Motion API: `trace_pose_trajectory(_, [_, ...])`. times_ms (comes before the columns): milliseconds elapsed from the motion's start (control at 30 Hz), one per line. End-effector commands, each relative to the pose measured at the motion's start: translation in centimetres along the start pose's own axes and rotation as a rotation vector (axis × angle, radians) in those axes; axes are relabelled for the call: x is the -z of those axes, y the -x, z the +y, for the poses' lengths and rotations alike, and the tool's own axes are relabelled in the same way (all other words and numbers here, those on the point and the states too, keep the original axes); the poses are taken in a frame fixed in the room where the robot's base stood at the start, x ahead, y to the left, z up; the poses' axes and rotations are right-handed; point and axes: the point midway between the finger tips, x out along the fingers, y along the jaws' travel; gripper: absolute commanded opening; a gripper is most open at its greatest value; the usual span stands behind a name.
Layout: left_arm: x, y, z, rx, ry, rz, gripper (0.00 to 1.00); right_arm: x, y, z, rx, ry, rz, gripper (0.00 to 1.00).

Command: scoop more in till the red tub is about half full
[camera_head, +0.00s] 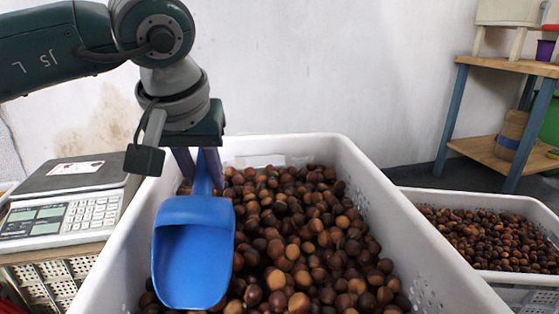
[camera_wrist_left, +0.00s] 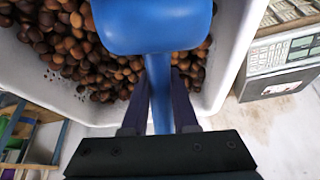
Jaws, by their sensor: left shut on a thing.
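A blue scoop (camera_head: 194,250) hangs over the left side of a white crate (camera_head: 354,165) full of brown chestnuts (camera_head: 290,240). The scoop's bowl looks empty in the head view. My left gripper (camera_head: 196,158) is shut on the scoop's handle, with the bowl pointing toward the front of the crate. In the left wrist view the two fingers (camera_wrist_left: 160,105) stand either side of the blue handle (camera_wrist_left: 159,85). I cannot tell if the bowl touches the chestnuts. My right gripper is not in view. No tub that is clearly red and open shows.
A scale (camera_head: 70,205) stands left of the crate on a perforated base. A second white crate (camera_head: 480,198) with smaller-looking chestnuts stands at the right. A wooden shelf (camera_head: 508,66) with blue legs is at the back right. A plain wall rises behind.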

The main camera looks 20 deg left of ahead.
Motion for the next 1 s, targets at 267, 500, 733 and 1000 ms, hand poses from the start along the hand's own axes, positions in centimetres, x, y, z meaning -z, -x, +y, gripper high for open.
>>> trace_pose_trajectory(267, [-3.3,-0.6,0.0,0.000,-0.001,-0.034,0.00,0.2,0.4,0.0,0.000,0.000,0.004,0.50])
trace_pose_trajectory(500, [-6.1,-1.3,0.0,-0.001,0.000,-0.062,0.00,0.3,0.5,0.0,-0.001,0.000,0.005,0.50])
trace_pose_trajectory(733, [-8.8,-1.1,0.0,0.000,0.001,-0.119,0.00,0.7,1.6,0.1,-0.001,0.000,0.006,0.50])
trace_pose_trajectory(1000, [-12.1,-1.0,0.0,-0.002,0.000,-0.188,0.00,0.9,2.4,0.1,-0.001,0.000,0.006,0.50])
